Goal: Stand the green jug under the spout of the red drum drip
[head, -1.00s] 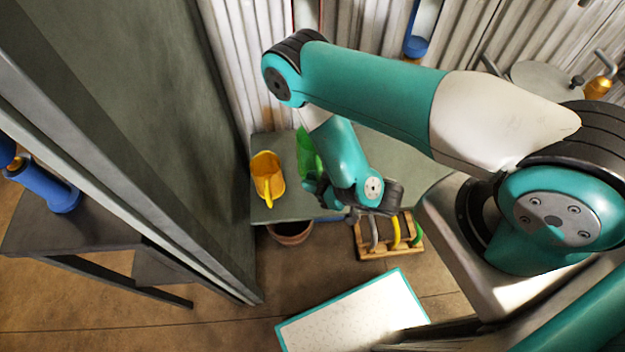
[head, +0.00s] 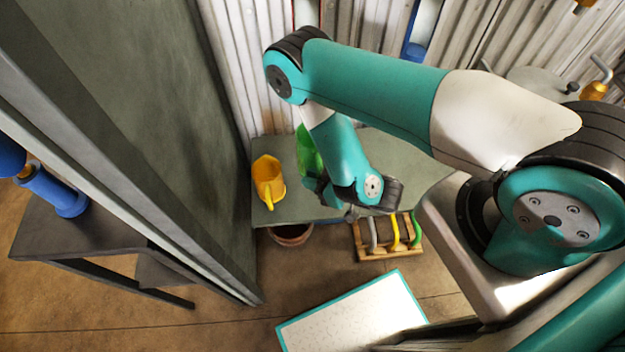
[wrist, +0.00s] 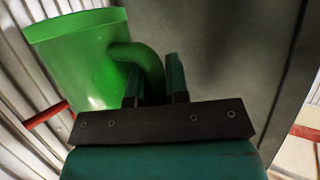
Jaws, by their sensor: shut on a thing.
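The green jug (head: 307,151) shows in the head view beside my forearm at the back of the grey-green table, partly hidden by the arm. In the wrist view the jug (wrist: 88,62) fills the upper left, and its curved handle (wrist: 150,66) runs in between the two fingers. My gripper (wrist: 156,82) is shut on this handle. In the head view my gripper (head: 322,190) is mostly hidden behind the arm. I cannot tell whether the jug's base touches the table. A red bar (wrist: 44,115) shows beyond the jug. No spout of the red drum can be made out.
A yellow jug (head: 268,180) stands on the table (head: 290,207) left of my gripper. A dark wall panel (head: 180,110) rises close on the left. A terracotta pot (head: 292,235) and a wooden crate (head: 372,254) with coloured handles are below the table's front edge.

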